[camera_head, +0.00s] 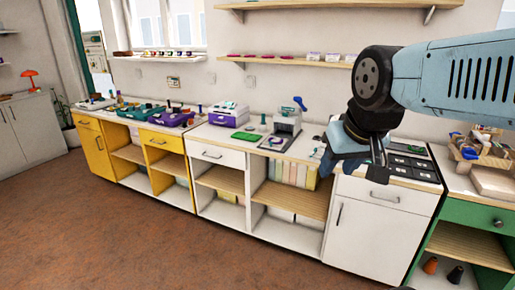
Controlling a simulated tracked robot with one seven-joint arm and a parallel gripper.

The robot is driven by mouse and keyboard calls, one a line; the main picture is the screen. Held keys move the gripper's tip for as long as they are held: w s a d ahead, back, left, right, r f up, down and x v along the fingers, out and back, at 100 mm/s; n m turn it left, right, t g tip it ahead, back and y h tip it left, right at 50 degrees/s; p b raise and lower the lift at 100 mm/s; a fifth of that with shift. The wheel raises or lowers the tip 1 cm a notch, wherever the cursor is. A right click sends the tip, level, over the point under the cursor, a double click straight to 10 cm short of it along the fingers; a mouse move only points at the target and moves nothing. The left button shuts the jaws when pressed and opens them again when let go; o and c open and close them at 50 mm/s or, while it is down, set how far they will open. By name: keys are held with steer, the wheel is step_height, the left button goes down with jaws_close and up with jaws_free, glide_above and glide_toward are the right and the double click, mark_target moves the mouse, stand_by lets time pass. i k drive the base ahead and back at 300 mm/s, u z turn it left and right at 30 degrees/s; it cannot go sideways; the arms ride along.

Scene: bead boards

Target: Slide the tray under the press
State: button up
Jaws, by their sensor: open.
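The press (287,124) is a pale grey machine with a blue lever on top, standing upright on the white counter. A dark flat tray-like plate (270,146) lies at its front foot, towards the counter's front edge. The picture is too small to tell whether it is separate from the press base. A flat green board (246,136) lies to the left of the press. My gripper (340,160) is open and empty, to the right of the press and apart from it. My arm and gripper hide part of the counter there.
Purple and teal cases (172,118) stand on the counter further left, with a white-and-purple box (229,113) nearer the press. A dark panel with square cells (410,165) lies right of my gripper. A basket of items (483,149) stands at far right. Shelves (290,62) hang above.

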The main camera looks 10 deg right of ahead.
mark_target(266, 144)
steer(key=z, duration=0.15)
steer(key=i, duration=1.8)
steer(key=u, duration=0.2)
